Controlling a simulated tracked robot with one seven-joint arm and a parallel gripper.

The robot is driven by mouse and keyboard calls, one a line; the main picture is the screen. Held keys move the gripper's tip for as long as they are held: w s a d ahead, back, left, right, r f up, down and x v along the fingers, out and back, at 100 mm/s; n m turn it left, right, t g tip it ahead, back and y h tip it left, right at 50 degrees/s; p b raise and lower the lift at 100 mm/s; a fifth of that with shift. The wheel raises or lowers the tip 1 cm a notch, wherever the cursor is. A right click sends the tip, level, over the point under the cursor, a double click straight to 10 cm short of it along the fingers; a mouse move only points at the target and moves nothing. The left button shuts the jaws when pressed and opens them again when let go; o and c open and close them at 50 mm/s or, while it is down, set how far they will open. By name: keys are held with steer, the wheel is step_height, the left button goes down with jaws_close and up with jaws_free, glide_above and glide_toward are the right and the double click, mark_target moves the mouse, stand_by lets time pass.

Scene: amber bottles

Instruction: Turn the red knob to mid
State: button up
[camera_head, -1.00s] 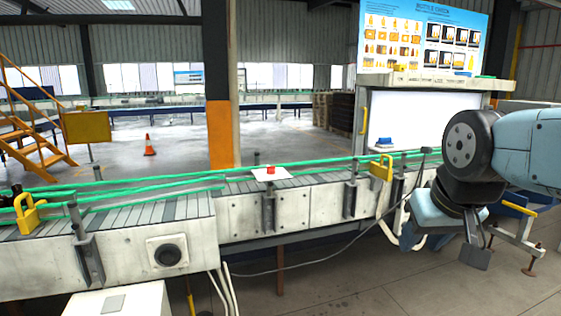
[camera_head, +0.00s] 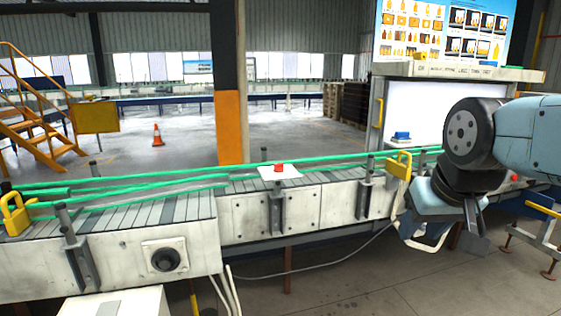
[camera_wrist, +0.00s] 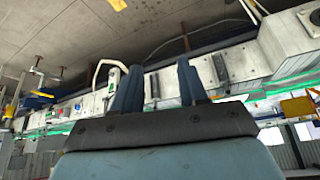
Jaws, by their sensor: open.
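A small red knob (camera_head: 278,168) sits on a white plate (camera_head: 291,173) at the conveyor's edge, near the middle of the head view. Its pointer and setting are too small to make out. My gripper (camera_head: 477,232) hangs at the right of the head view, well apart from the knob and pointing down. In the wrist view my gripper (camera_wrist: 160,88) shows its two fingers spread, with nothing between them. I cannot make out the red knob in the wrist view.
The conveyor (camera_head: 165,208) with green rails crosses the head view. Yellow padlock-shaped pieces (camera_head: 398,166) stand on it. A round black dial (camera_head: 165,259) is on its front panel. A white box (camera_head: 118,304) stands in front at lower left. Floor at lower right (camera_head: 350,285) is mostly clear.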

steer(key=shift+o, duration=0.4)
steer(key=shift+o, duration=0.8)
steer(key=shift+w+r, duration=0.1)
steer(key=shift+r, duration=0.05)
steer(key=shift+o, duration=0.4)
steer(key=w+a+r, duration=0.1)
steer(key=w+r, duration=0.2)
steer(key=w, duration=0.2)
steer(key=w+a+r+n, duration=0.1)
steer(key=w+a+r, duration=0.1)
steer(key=w, duration=0.3)
steer(key=shift+w+a+r, duration=0.25)
steer(key=shift+a+r, duration=0.05)
steer(key=shift+r, duration=0.35)
steer(key=r+n+g+y, duration=0.1)
steer(key=n, duration=0.1)
glide_above(279, 167)
steer(key=s+d, duration=0.1)
steer(key=s, duration=0.4)
steer(key=x, duration=1.2)
steer(key=shift+w+f, duration=0.2)
steer(key=shift+f, duration=0.1)
steer(key=shift+d, duration=0.1)
steer(key=c, duration=1)
